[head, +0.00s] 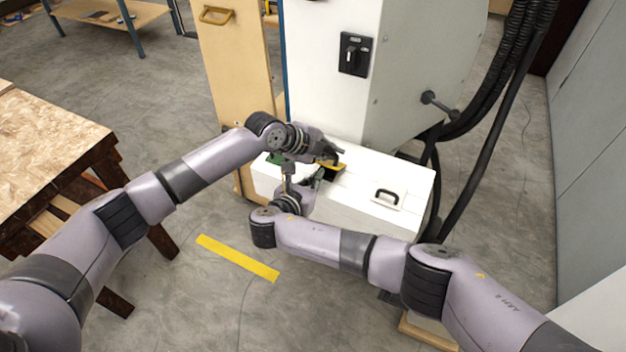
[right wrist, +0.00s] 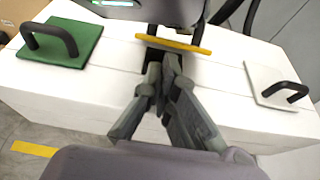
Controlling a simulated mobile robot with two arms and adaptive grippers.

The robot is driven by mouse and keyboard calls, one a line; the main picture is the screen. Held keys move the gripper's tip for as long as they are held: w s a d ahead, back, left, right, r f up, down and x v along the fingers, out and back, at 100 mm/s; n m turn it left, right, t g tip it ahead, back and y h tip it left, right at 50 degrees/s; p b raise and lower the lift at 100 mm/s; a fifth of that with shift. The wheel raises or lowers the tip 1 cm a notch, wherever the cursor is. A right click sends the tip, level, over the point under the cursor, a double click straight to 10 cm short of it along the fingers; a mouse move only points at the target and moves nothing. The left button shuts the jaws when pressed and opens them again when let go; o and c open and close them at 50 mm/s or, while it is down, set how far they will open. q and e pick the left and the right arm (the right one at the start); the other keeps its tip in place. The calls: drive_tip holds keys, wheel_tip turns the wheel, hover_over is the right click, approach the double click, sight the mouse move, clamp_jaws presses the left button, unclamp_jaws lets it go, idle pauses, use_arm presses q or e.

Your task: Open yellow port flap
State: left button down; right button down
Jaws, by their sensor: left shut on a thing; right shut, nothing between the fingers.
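The yellow port flap (head: 335,167) is in the middle of the white box top, with a dark area beside it. In the right wrist view the yellow flap (right wrist: 178,45) shows as a thin edge, seemingly tilted up, with a dark opening (right wrist: 151,54) under it. My left gripper (head: 336,154) is over the flap and shut, seemingly on its handle, which is hidden. My right gripper (head: 319,176) is shut and empty at the near side of the flap. Its fingertips (right wrist: 163,62) lie close to the opening; contact cannot be told.
A green flap (right wrist: 62,44) with a black handle lies left of the yellow one. A white flap (head: 386,199) with a black handle lies right. A white cabinet (head: 325,70) stands behind the box (head: 415,190). Black hoses (head: 490,100) hang at the right. A workbench (head: 45,150) is at the left.

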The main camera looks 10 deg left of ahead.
use_arm(q)
drive_tip(key=shift+f, duration=0.1)
use_arm(e)
drive_tip(key=shift+w+d+r+g, duration=0.15)
drive_tip(key=shift+w+r+g, duration=0.3)
drive_tip(key=shift+r, duration=0.25)
use_arm(q)
drive_tip(key=c, duration=2)
unclamp_jaws()
drive_tip(key=shift+s, duration=0.1)
drive_tip(key=shift+a, duration=0.1)
